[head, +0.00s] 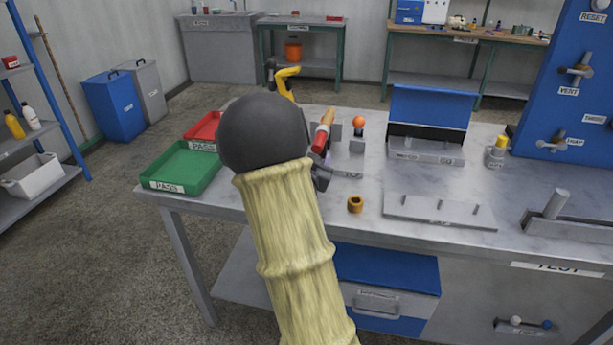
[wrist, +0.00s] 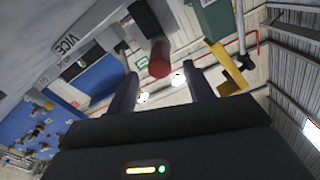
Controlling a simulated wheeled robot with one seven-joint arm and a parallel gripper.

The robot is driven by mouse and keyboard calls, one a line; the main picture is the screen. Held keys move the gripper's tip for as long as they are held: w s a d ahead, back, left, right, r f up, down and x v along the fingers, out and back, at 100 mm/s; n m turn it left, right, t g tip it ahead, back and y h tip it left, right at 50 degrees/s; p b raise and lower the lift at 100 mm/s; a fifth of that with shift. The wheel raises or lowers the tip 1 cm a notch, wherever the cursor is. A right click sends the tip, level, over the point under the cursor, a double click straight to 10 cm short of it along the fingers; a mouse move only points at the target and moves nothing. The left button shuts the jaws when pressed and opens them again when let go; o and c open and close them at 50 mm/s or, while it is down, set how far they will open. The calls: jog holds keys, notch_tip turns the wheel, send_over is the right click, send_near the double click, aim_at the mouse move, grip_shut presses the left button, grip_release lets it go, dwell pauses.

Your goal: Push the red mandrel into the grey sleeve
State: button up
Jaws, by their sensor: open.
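The red mandrel shows in the head view as a red cylinder with a tan end piece (head: 322,138), just beyond my wrist. In the wrist view its round red end (wrist: 159,60) points toward me, a little above the gap between my fingertips. A dark grey part (wrist: 146,20) lies in line behind it; I cannot tell whether this is the grey sleeve or how far the mandrel is in it. My gripper (wrist: 161,88) is open, its two fingers apart with nothing between them. In the head view it is mostly hidden by my wrist.
Green (head: 183,168) and red (head: 204,128) trays stand left on the bench. A brass ring (head: 355,204), a pegged plate (head: 438,211), an orange ball (head: 359,122) on a stand and an open blue-lidded case (head: 430,112) lie to the right. Bare bench separates them.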

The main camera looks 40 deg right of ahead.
jog(key=v, duration=1)
dwell(0.5)
